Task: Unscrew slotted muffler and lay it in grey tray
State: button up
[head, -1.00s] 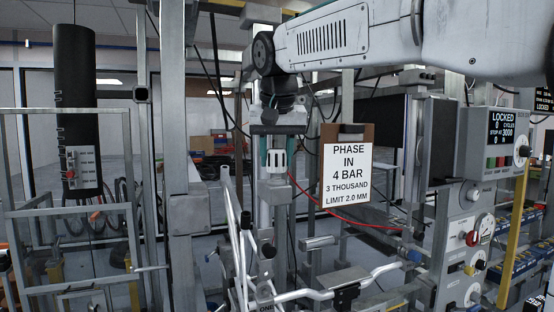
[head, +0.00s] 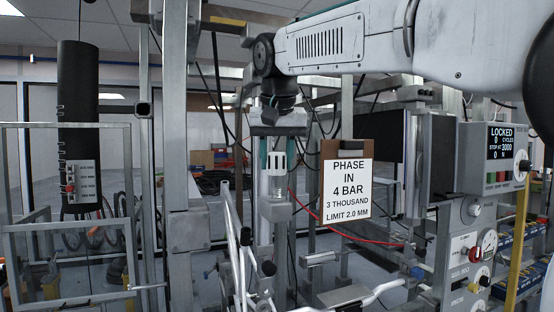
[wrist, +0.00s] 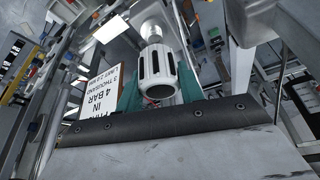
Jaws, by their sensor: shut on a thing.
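The slotted muffler (head: 277,163) is a small white cylinder with dark vertical slots, upright in the head view's middle. My gripper (head: 277,150) is above it, its teal fingers closed on its sides. In the wrist view the muffler (wrist: 157,70) sits between the teal fingertips, its round end facing the camera. I cannot make out the grey tray in either view.
A sign on a brown clipboard (head: 347,187) hangs just right of my gripper. A steel post (head: 179,130) stands to the left. White handlebars (head: 350,296) and a red hose (head: 360,236) are below. A control box (head: 497,157) is at right.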

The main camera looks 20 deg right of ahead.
jog(key=shift+r, duration=0.1)
jog(key=shift+r, duration=1.95)
